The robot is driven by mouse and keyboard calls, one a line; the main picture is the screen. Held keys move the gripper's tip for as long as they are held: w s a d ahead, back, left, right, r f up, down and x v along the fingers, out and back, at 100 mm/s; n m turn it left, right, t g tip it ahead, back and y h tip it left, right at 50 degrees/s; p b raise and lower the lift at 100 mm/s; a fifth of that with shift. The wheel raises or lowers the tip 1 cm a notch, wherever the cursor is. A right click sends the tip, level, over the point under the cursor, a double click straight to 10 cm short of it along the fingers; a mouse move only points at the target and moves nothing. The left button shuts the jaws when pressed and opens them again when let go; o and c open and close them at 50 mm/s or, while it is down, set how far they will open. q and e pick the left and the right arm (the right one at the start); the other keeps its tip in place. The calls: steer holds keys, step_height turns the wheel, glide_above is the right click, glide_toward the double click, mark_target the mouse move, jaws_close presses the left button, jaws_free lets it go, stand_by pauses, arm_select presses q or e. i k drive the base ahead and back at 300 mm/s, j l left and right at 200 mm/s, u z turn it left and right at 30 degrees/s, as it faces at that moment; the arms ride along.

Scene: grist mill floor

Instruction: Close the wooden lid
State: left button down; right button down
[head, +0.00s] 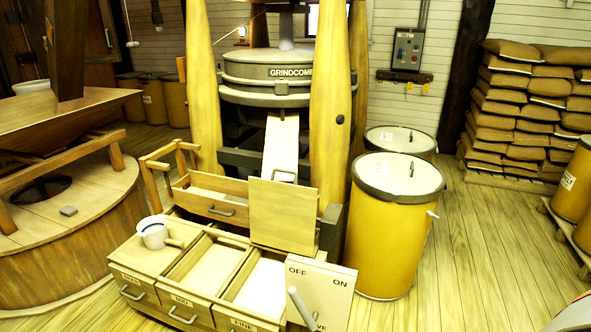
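The wooden lid (283,215) is a pale square panel standing upright at the back of a low wooden chest (150,262). It rises behind the right-hand compartment, so that compartment (259,284) lies open from above. The middle compartment (205,264) is open too. The left section has a flat wooden top. The drawer fronts carry labels; the middle reads MID and the right reads FINE. Neither of my grippers shows in the head view.
A white mug (154,232) stands on the chest's left top. A pale OFF/ON panel (322,289) with a grey lever (301,306) stands at its right front. An open drawer (215,199) and a chute (281,147) are behind.

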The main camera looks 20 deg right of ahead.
mark_target(283, 216)
steer(key=l+u, duration=0.2)
steer(key=l, duration=0.25)
steer(key=k+l+u, duration=0.25)
steer(key=l, duration=0.2)
steer(key=l+u, duration=0.2)
steer(key=l, duration=0.3)
steer(key=k+l+u, duration=0.2)
steer(key=l, duration=0.2)
steer(key=l+u, duration=0.25)
steer(key=l, duration=0.2)
steer(key=k+l+u, duration=0.2)
steer(key=l, duration=0.3)
steer(key=l+u, duration=0.45)
steer(key=l, duration=0.5)
